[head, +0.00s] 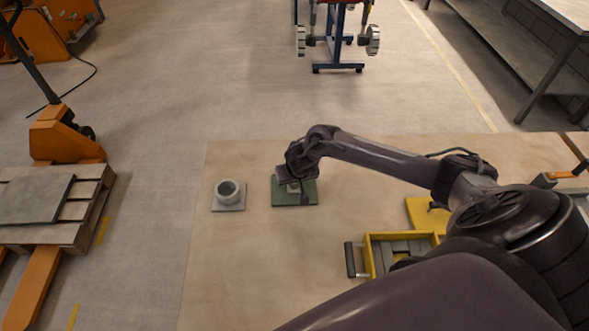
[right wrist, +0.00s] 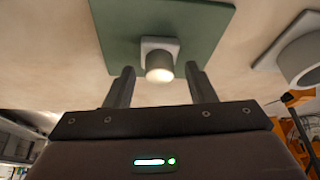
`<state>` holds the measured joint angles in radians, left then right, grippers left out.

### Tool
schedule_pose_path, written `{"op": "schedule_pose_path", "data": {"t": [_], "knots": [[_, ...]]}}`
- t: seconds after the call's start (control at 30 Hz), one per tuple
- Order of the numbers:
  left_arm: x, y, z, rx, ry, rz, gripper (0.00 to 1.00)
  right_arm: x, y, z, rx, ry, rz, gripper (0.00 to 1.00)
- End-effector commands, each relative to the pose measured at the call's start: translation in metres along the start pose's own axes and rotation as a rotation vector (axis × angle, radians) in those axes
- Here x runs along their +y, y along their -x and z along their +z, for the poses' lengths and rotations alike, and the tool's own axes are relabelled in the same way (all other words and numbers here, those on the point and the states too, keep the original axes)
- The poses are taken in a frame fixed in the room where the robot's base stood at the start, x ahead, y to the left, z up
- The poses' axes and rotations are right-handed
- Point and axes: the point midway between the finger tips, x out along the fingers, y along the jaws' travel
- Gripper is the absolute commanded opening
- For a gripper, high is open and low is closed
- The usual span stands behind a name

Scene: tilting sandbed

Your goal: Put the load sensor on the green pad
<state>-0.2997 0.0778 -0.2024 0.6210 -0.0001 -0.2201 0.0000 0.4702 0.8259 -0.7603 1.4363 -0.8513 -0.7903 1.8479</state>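The green pad (head: 309,199) lies flat on the wooden table, and it fills the top of the right wrist view (right wrist: 112,30). The load sensor, a small pale square base with a short round stub (right wrist: 159,62), stands on the pad in the right wrist view. In the head view it is mostly hidden by my right gripper (head: 292,182). In the right wrist view the two fingers of my right gripper (right wrist: 161,78) are apart. The stub shows between them with a gap on each side, touching neither finger. My left gripper is in neither view.
A grey ring on a square plate (head: 229,202) stands left of the pad. A yellow tray with a dark handle (head: 367,258) and a yellow plate (head: 418,206) lie to the right, near my arm. The table (head: 240,270) is bare at the front left.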

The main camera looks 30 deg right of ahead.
Motion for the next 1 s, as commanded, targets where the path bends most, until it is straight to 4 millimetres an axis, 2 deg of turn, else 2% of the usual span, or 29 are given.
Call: {"op": "schedule_pose_path", "data": {"t": [0.2, 0.33, 0.47, 0.7, 0.8, 1.0], "knots": [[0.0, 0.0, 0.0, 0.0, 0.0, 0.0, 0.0, 0.0, 0.001, -0.001, 0.001, 0.0, 0.0, 0.5], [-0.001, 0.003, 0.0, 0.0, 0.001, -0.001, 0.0, 0.0, 0.01, -0.002, 0.001, 0.0, -0.001, 0.5], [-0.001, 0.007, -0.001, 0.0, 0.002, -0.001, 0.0, 0.0, 0.032, -0.002, 0.001, 0.001, -0.001, 0.5], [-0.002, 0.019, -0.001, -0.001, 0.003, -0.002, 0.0, -0.001, 0.086, -0.003, 0.001, 0.001, -0.002, 0.5], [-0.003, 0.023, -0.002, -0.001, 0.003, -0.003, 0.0, -0.001, 0.103, -0.002, 0.001, 0.001, -0.002, 0.5], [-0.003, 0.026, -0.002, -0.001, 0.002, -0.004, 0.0, 0.0, 0.121, -0.002, 0.0, 0.0, 0.0, 0.5]]}}
